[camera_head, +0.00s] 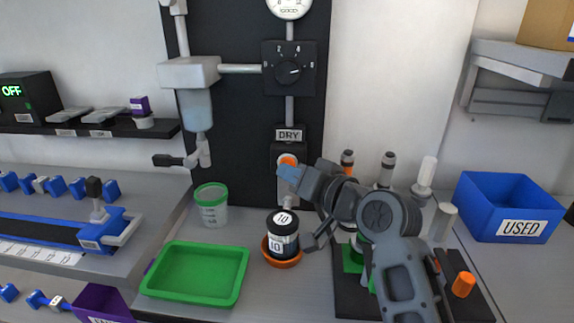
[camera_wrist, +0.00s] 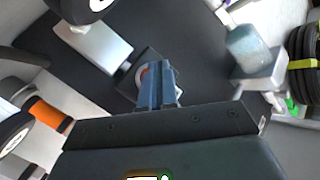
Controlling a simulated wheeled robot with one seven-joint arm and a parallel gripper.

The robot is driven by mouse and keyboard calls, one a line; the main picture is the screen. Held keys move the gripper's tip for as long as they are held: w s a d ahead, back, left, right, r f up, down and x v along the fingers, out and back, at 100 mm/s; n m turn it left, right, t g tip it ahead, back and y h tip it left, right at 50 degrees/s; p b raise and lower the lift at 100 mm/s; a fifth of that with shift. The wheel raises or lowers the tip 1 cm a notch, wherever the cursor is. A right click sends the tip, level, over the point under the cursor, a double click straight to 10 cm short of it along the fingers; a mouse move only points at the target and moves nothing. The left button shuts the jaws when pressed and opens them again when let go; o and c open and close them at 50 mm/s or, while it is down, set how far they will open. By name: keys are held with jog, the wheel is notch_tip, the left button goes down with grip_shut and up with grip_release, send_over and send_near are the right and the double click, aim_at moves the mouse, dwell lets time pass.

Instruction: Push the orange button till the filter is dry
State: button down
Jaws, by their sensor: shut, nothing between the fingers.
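The filter itself cannot be made out.
A dial (camera_head: 289,69) sits above the button. A blue USED bin (camera_head: 508,206) is at right.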

jog(key=shift+s, duration=0.7)
jog(key=shift+s+a+p, duration=0.1)
jog(key=shift+s+p, duration=1.2)
jog(key=shift+s, duration=1.15)
